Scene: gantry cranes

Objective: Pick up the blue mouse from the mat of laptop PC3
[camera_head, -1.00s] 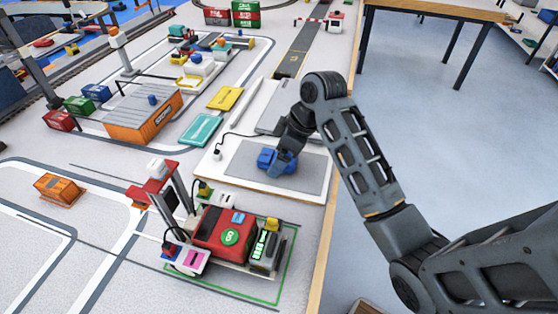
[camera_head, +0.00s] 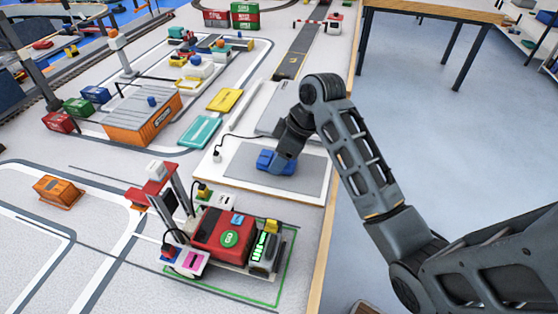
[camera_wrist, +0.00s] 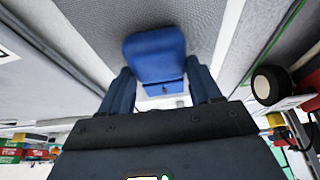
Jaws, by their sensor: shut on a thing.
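The blue mouse (camera_head: 268,160) is over the grey mat (camera_head: 303,181) on the white board. My gripper (camera_head: 283,158) reaches down to it from the upper right and partly covers it in the head view. In the wrist view the blue mouse (camera_wrist: 155,52) lies between the two dark blue fingers of my gripper (camera_wrist: 158,76), which is shut on it. I cannot tell whether the mouse touches the mat or is slightly raised.
A grey flat slab (camera_head: 283,118), seemingly the laptop, lies behind the mat, partly hidden by my arm. A red crane model (camera_head: 222,232) with a green outline stands in front. An orange container (camera_head: 145,118) is to the left. The wooden table edge (camera_head: 322,250) runs on the right.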

